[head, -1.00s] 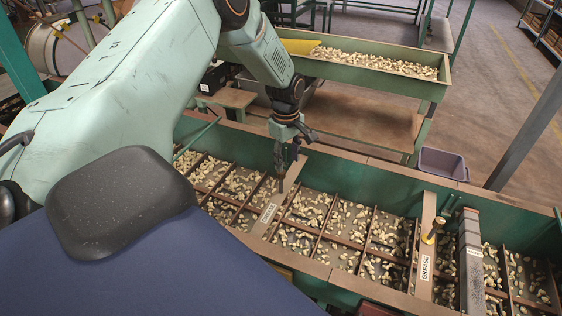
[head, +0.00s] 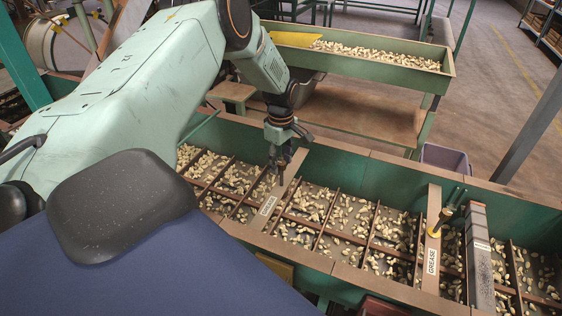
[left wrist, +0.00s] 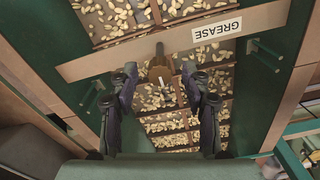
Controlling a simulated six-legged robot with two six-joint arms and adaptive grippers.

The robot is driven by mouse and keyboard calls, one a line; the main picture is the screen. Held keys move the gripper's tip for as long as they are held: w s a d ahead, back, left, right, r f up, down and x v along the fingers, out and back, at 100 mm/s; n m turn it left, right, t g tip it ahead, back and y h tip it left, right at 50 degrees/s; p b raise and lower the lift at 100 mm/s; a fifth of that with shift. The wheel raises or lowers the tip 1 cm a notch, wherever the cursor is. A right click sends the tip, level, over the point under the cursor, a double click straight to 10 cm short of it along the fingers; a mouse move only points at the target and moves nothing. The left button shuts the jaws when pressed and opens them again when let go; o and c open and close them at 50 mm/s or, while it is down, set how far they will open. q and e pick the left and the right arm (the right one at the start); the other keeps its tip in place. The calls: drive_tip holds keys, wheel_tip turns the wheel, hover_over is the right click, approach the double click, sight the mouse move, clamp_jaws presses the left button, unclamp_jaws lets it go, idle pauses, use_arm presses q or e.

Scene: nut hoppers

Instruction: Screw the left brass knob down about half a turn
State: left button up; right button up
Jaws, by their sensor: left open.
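The left brass knob shows in the left wrist view (left wrist: 159,66) as a brownish upright piece on a crossboard (left wrist: 110,64) labelled GREASE. My left gripper (left wrist: 159,76) is open, with one finger on each side of the knob in that view. I cannot tell whether the fingers reach down around it or stay above it. In the head view my left gripper (head: 281,176) points down over the left crossboard (head: 272,203) and hides the knob. My right gripper is in neither view.
A green hopper (head: 385,180) with dividers and nuts runs across the view. A second labelled crossboard (head: 430,255) carries another brass knob (head: 434,232), beside a grey bar (head: 479,265). Behind stand a green nut trough (head: 420,80) and a purple-grey bin (head: 445,160).

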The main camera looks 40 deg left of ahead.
use_arm(q)
drive_tip(key=shift+r, duration=0.1)
clamp_jaws()
idle(0.3)
drive_tip(key=shift+m, duration=0.3)
